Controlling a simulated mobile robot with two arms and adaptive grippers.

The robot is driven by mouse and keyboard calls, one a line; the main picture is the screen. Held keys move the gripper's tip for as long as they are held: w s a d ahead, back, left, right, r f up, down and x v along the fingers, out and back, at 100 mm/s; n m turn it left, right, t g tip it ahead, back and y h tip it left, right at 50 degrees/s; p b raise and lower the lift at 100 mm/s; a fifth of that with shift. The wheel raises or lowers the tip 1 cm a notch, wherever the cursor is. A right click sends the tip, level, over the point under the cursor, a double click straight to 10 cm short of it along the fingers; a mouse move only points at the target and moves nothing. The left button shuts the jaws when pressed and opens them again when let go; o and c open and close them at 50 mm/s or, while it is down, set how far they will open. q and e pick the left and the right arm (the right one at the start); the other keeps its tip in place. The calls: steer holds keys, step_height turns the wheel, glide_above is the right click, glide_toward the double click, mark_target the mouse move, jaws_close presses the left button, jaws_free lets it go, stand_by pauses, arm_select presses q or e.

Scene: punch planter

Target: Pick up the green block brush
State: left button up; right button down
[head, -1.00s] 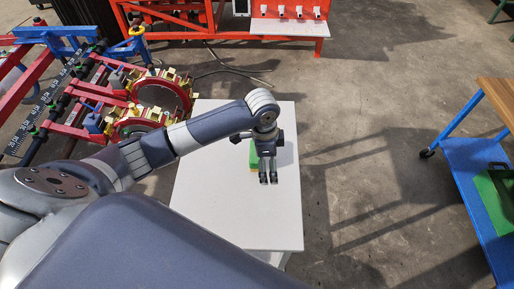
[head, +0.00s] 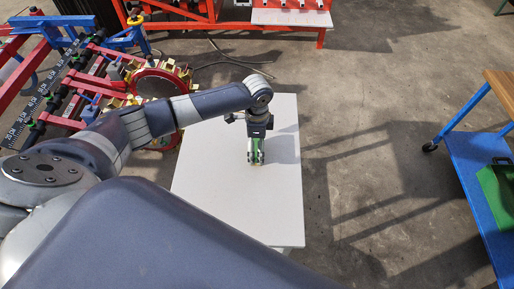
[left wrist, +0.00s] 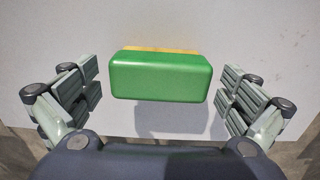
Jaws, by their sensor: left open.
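The green block brush (left wrist: 160,78) lies on the white table (head: 215,195), with a yellow-orange strip along its far edge in the left wrist view. In the head view the brush (head: 254,146) is mostly hidden by my left gripper (head: 256,160). My left gripper (left wrist: 160,100) is open in the left wrist view, with one finger pair on each side of the brush. Gaps show between the fingers and both ends of the brush. My right gripper is not in view.
The table top around the brush is bare. A blue cart (head: 480,190) with a green item (head: 497,190) stands at the right. Red and blue machinery (head: 95,75) stands at the upper left, close to the table. Open concrete floor lies between table and cart.

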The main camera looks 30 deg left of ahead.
arm_select(q)
steer(key=shift+f, duration=1.25)
steer(key=c, duration=1.1)
steer(key=shift+o, duration=0.2)
steer(key=shift+r, duration=0.1)
steer(key=shift+r, duration=0.45)
step_height(320, 180, up, 2)
steer(key=shift+w+r, duration=0.1)
steer(key=s+d, duration=0.3)
steer(key=d, duration=0.1)
steer(key=s+d+r, duration=0.1)
steer(key=s+d, duration=0.3)
steer(key=s+d+b, duration=0.1)
steer(key=s+d, duration=0.2)
steer(key=d, duration=0.1)
steer(key=shift+s+d+r, duration=0.15)
steer(key=shift+s+r, duration=0.1)
steer(key=shift+r, duration=0.15)
